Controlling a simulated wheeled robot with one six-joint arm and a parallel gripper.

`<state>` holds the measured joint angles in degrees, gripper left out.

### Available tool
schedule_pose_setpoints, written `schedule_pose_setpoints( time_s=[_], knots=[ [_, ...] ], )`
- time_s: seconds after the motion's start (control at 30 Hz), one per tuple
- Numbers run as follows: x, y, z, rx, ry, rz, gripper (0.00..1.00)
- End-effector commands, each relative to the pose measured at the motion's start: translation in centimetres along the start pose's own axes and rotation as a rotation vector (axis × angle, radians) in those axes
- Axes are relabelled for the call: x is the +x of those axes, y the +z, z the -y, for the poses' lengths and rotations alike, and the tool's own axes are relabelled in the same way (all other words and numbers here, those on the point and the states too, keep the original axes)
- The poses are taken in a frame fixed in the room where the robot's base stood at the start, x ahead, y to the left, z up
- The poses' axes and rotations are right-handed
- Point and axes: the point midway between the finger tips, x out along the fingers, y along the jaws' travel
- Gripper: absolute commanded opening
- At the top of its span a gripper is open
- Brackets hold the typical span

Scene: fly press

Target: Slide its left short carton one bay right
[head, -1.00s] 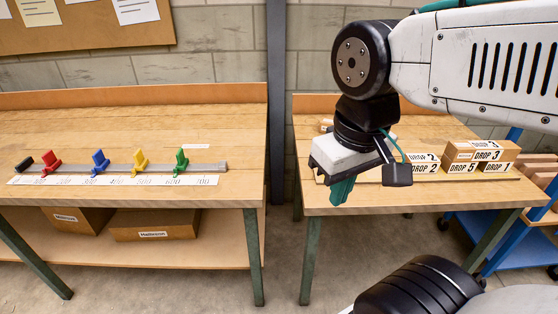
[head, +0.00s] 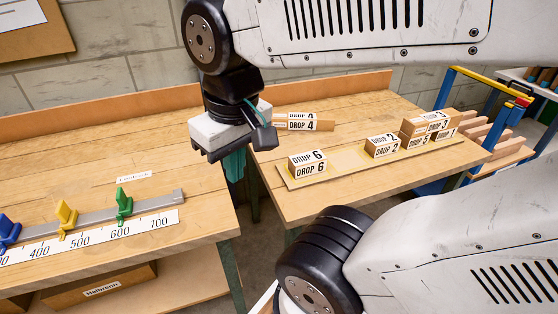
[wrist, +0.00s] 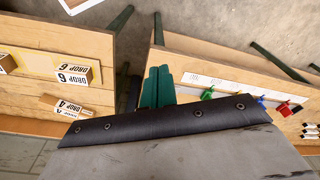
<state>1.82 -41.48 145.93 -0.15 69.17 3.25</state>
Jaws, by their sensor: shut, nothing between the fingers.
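Small cartons stand on the right bench. A DROP 6 carton (head: 308,164) is at the left end of a thin strip (head: 346,168), with a gap to a DROP 2 carton (head: 382,146). To the right, a DROP 3 carton (head: 437,123) rests on others, one marked DROP 5 (head: 417,141). A longer DROP 4 carton (head: 305,123) lies behind the strip. My gripper (head: 234,168) is shut and empty, green fingers pointing down, left of the cartons. The wrist view shows its closed fingers (wrist: 157,86), apart from the DROP 6 carton (wrist: 74,74).
The left bench (head: 160,160) carries a numbered scale (head: 110,236) with yellow (head: 66,220) and green (head: 124,204) sliders. A larger carton (head: 103,290) sits on its lower shelf. A blue-and-yellow rack (head: 482,90) stands at the right. A floor gap separates the benches.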

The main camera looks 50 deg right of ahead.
Motion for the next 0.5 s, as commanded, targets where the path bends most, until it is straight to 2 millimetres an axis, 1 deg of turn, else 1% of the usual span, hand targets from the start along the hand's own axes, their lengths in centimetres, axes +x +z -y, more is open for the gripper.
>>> schedule_pose_setpoints(
  time_s=[0.17, 0.2, 0.27, 0.3, 0.37, 0.4, 0.47, 0.5],
  knots=[
    [1.7, -4.6, -3.1, 0.376, 0.018, 0.03, 0.0],
    [2.4, -5.9, -4.1, 0.491, 0.024, 0.036, 0.0],
    [3.6, -7.8, -6.0, 0.668, 0.032, 0.043, 0.0],
    [4.5, -8.9, -7.3, 0.787, 0.039, 0.048, 0.0],
    [6.0, -10.4, -9.6, 0.966, 0.049, 0.054, 0.0],
    [7.1, -11.4, -11.2, 1.083, 0.055, 0.057, 0.0],
    [8.8, -12.4, -13.7, 1.259, 0.066, 0.062, 0.0],
    [10.0, -13.0, -15.4, 1.37, 0.073, 0.064, 0.0]
  ],
)
